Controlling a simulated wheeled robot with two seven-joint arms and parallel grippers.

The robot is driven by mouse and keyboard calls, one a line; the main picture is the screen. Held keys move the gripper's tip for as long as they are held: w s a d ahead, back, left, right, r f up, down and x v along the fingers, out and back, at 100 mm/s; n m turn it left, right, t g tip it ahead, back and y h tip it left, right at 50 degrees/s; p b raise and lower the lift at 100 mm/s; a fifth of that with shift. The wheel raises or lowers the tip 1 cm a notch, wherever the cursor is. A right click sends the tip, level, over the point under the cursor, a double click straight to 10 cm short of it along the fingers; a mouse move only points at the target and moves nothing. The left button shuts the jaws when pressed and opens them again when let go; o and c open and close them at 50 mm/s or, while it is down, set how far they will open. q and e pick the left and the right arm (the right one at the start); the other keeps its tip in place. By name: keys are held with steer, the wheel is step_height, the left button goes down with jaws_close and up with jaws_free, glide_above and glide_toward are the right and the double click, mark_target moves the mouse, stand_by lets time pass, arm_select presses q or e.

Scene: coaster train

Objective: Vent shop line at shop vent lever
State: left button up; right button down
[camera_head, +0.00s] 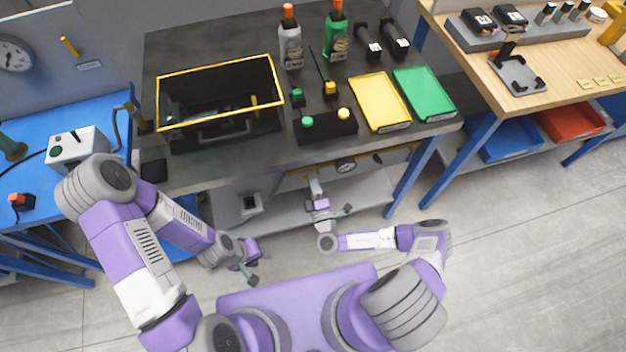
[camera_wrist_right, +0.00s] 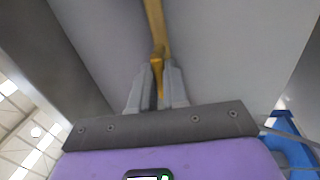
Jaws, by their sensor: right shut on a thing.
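In the right wrist view, a yellow lever (camera_wrist_right: 154,25) runs down from the top into my right gripper (camera_wrist_right: 158,88). The two grey fingers are shut on its lower end. In the head view my right gripper (camera_head: 313,180) reaches under the front edge of the dark bench, beside a yellow pipe (camera_head: 299,173) and a round gauge (camera_head: 345,166). The held lever is too small to make out there. My left gripper (camera_head: 255,266) hangs empty in front of the bench, clear of it; its finger opening is too small to judge.
The dark workbench (camera_head: 222,48) carries a black yellow-rimmed bin (camera_head: 165,122), bottles, a button box (camera_head: 325,126) and yellow and green trays. A lower shelf (camera_head: 365,195) lies below it. A blue table is at left, a wooden table at right. The floor at right is clear.

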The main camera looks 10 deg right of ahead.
steer(key=shift+d+r, duration=0.1)
steer(key=c, duration=1.1)
jaws_free()
steer(key=shift+c, duration=0.2)
steer(key=shift+s, duration=0.1)
steer(key=s+f, duration=0.1)
steer(key=s, duration=0.6)
steer(key=shift+s+f+p, duration=0.15)
steer(key=shift+f+p, duration=0.15)
steer(key=shift+p, duration=0.1)
